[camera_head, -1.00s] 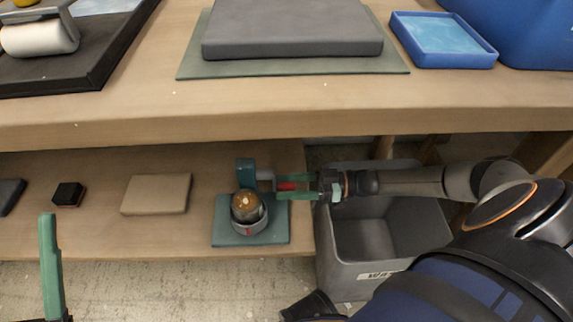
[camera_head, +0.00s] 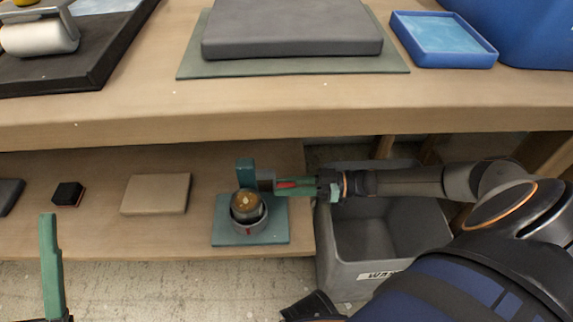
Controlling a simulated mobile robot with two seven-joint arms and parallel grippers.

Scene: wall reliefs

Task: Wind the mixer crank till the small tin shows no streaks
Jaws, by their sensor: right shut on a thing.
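The mixer stands on the lower shelf, with a teal base (camera_head: 224,231) and a teal upright (camera_head: 245,172). The small tin (camera_head: 248,207) sits on the base; its brownish top shows a pale mark, too small to tell whether it is a streak. My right gripper (camera_head: 283,187) reaches in from the right, with its green fingers closed around the red crank grip (camera_head: 287,184) beside the upright. The fingers partly hide the crank. My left gripper (camera_head: 50,265) shows only as one green finger at the lower left; its other finger is out of view.
A grey waste bin (camera_head: 385,235) stands right of the mixer under my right arm. A beige block (camera_head: 156,194) and a small black block (camera_head: 68,193) lie left on the lower shelf.

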